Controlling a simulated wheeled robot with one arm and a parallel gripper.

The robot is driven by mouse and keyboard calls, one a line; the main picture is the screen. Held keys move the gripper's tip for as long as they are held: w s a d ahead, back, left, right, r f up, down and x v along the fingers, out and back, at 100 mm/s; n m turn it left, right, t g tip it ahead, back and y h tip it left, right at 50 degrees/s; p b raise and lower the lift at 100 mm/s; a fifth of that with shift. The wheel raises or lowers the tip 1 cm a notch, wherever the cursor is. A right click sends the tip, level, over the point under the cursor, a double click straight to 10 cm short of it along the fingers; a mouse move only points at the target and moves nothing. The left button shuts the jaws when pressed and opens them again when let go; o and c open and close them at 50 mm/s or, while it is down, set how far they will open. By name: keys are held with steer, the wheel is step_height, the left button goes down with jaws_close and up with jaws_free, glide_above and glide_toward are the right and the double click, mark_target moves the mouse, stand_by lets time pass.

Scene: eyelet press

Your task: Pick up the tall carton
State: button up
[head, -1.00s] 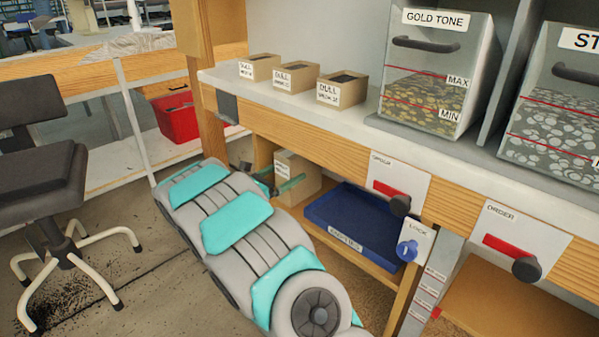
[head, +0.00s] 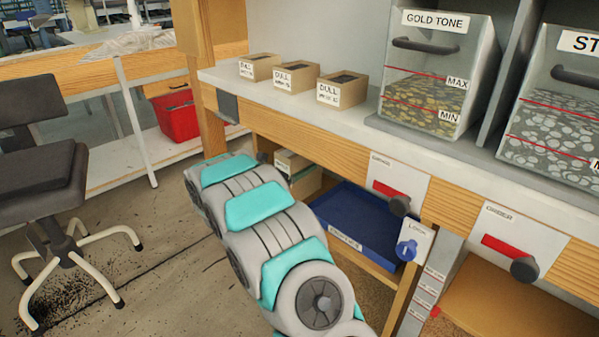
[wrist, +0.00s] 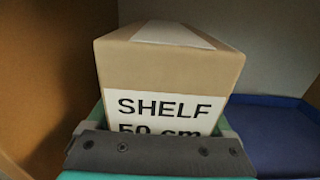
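The tall carton (head: 306,183) is a tan box with a white label, upright in the open bay under the bench, left of the blue tray. In the wrist view the carton (wrist: 165,72) stands straight ahead and close, its label reading "SHELF" with "50 cm" partly cut off. My gripper (wrist: 163,125) has a green finger along each side of the carton's lower part. Whether the fingers press on it or stand slightly apart cannot be told. The carton's base is hidden by the gripper.
The blue tray (head: 345,233) lies right of the carton on the same low shelf. The bench top (head: 350,117) is above, with several small "DULL" boxes (head: 295,77). A lock panel (head: 409,250) is at the right front. A chair (head: 45,180) stands left on open floor.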

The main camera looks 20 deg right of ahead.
steer(key=c, duration=1.1)
steer(key=shift+r, duration=0.1)
